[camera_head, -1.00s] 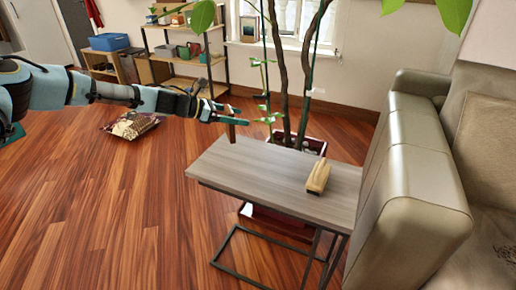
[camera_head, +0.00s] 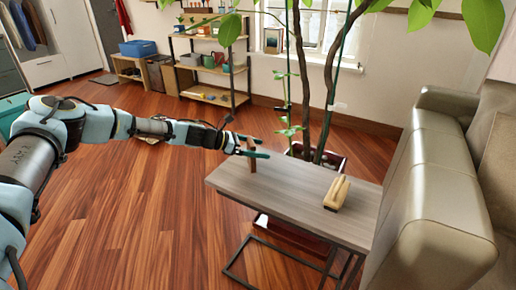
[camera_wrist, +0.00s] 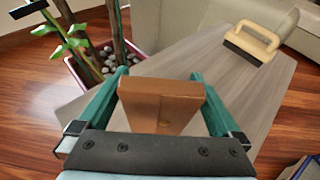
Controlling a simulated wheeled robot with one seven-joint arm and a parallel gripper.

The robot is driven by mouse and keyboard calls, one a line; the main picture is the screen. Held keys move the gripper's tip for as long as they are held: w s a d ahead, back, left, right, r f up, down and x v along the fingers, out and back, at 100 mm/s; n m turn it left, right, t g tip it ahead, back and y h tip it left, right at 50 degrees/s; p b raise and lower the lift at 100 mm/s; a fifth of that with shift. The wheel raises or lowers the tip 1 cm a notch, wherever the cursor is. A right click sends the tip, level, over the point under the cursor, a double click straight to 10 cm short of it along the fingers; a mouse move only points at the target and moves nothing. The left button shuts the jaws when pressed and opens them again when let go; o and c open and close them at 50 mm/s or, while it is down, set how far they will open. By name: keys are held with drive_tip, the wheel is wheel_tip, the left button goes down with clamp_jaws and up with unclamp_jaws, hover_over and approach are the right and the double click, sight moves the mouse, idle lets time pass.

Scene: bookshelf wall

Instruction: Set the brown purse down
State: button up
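The brown purse (camera_head: 252,165) is small and box-like. It stands roughly upright over the left end of the grey wooden side table (camera_head: 295,192). In the wrist view the purse (camera_wrist: 160,104) sits between the green fingers of my gripper (camera_wrist: 160,90), which press close to both its sides. My gripper (camera_head: 253,148) is shut on it in the head view too. The purse's lower edge looks at or just above the tabletop; I cannot tell if it touches.
A wooden-handled block (camera_head: 337,193) lies on the table, right of the purse. A potted plant (camera_head: 331,160) stands behind the table, its stems close to my gripper. A beige sofa (camera_head: 433,215) borders the right side. Floor on the left is open.

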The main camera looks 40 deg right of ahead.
drive_tip(key=b+v, duration=0.1)
drive_tip(key=v, duration=1.1)
drive_tip(key=shift+b, duration=0.3)
drive_tip(key=shift+r, duration=0.1)
drive_tip(key=a+m+t+y, duration=0.5)
drive_tip(key=a+m+y, duration=0.35)
drive_tip(key=a, duration=1.95)
drive_tip(key=s+a+r+m+t+y, duration=0.1)
drive_tip(key=a+r, duration=0.4)
drive_tip(key=a, duration=0.6)
drive_tip(key=s+a+r+m+t+y, duration=0.2)
drive_tip(key=s+a+r+m, duration=0.1)
drive_tip(key=a, duration=0.9)
wheel_tip(320, 180, up, 2)
drive_tip(key=shift+s+r+m, duration=0.1)
drive_tip(key=shift+s+m, duration=0.25)
drive_tip(key=shift+s, duration=0.4)
drive_tip(key=shift+a, duration=0.15)
